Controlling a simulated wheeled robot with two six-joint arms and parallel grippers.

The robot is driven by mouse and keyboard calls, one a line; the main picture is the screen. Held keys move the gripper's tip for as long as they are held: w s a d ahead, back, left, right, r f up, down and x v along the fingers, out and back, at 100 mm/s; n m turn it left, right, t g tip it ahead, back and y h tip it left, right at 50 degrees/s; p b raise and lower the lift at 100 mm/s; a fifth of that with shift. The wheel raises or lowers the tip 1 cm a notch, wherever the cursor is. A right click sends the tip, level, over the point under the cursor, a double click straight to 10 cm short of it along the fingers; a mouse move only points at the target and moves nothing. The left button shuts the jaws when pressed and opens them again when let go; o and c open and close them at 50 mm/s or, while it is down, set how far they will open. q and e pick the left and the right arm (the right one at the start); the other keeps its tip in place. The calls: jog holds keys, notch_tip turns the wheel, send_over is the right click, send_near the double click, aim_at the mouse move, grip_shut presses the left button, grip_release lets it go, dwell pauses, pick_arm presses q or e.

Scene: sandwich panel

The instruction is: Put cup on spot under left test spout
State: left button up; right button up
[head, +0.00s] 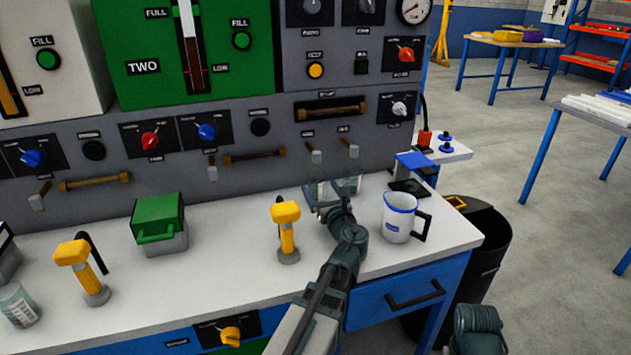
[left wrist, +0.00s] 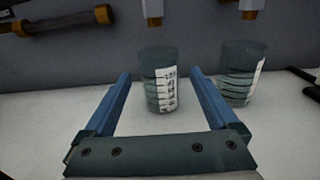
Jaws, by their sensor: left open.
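My left gripper (head: 333,188) is over the bench top below two small spouts on the panel, the left test spout (head: 315,155) and the right one (head: 352,149). In the left wrist view, the left gripper (left wrist: 160,76) is open, with a blue finger on either side of a dark teal cup (left wrist: 160,80) with a white label. Gaps show between cup and fingers. The cup stands upright below the left spout (left wrist: 152,10). A second, similar cup (left wrist: 240,75) stands outside the right finger, below the right spout (left wrist: 248,8). The spots under the cups are hidden. My right gripper is out of view.
A white jug (head: 398,222) with a blue rim stands to the right on the bench. Yellow-headed taps (head: 286,215) (head: 75,260), a green-lidded box (head: 158,215) and a labelled jar (head: 18,305) are to the left. A black bin (head: 490,245) stands beyond the bench's right edge.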

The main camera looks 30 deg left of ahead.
aim_at(313, 176)
pick_arm(q)
jog(key=shift+v, duration=2.25)
jog(key=x, duration=1.2)
jog(key=shift+a+f, duration=0.1)
jog(key=shift+f, duration=0.05)
